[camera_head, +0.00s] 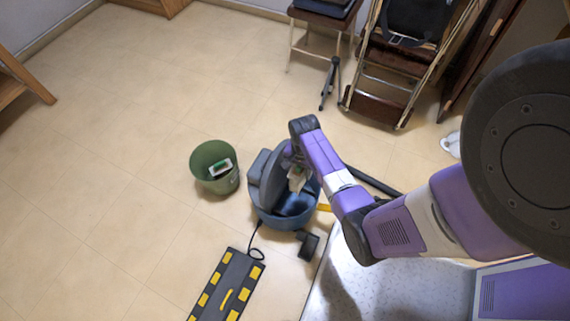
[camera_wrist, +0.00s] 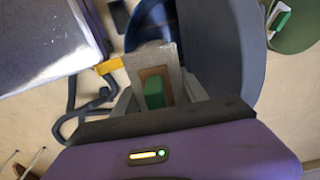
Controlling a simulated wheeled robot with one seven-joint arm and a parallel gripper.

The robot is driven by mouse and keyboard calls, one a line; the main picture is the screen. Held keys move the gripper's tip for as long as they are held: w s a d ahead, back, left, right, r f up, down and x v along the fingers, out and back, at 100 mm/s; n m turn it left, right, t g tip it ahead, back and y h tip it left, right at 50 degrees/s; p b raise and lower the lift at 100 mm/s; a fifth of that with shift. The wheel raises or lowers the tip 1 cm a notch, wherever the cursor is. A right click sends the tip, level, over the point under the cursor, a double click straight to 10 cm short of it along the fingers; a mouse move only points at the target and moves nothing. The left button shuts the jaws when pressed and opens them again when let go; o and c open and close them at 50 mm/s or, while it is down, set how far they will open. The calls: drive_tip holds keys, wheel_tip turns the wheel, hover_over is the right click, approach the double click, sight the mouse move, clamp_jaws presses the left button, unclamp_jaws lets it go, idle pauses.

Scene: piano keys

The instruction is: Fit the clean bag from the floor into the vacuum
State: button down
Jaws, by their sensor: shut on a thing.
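The vacuum (camera_head: 267,195) is a blue-grey canister on the floor with its lid (camera_head: 270,181) raised on the left side. Its open blue bowl (camera_wrist: 150,22) and grey lid (camera_wrist: 222,45) also show in the wrist view. My gripper (camera_wrist: 160,94) is shut on the clean bag (camera_wrist: 137,63), a pale piece with a tan opening and a green part. In the head view, the bag (camera_head: 297,179) is over or partly inside the open canister, beside the lid. Whether it touches the vacuum is unclear. My wrist hides part of the canister.
A green bin (camera_head: 205,156) left of the vacuum holds a white-and-green piece (camera_head: 220,167). A dark hose (camera_head: 373,180) lies right of the canister. A black-and-yellow floor piece (camera_head: 228,285) lies in front. A pale speckled surface (camera_head: 370,285) is at lower right. Floor at left is clear.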

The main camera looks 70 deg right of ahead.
drive_tip(key=f+b, duration=0.1)
drive_tip(key=b, duration=0.1)
drive_tip(key=f+b, duration=0.1)
drive_tip(key=f, duration=0.1)
drive_tip(key=f+b, duration=0.2)
drive_tip(key=shift+w+f+b, duration=0.1)
drive_tip(key=shift+w+b, duration=0.2)
drive_tip(key=shift+w, duration=0.1)
drive_tip(key=shift+a+p, duration=0.1)
drive_tip(key=shift+p, duration=0.45)
idle(0.8)
wheel_tip(320, 180, down, 11)
drive_tip(key=b, duration=0.8)
idle(3.1)
drive_tip(key=shift+r, duration=0.25)
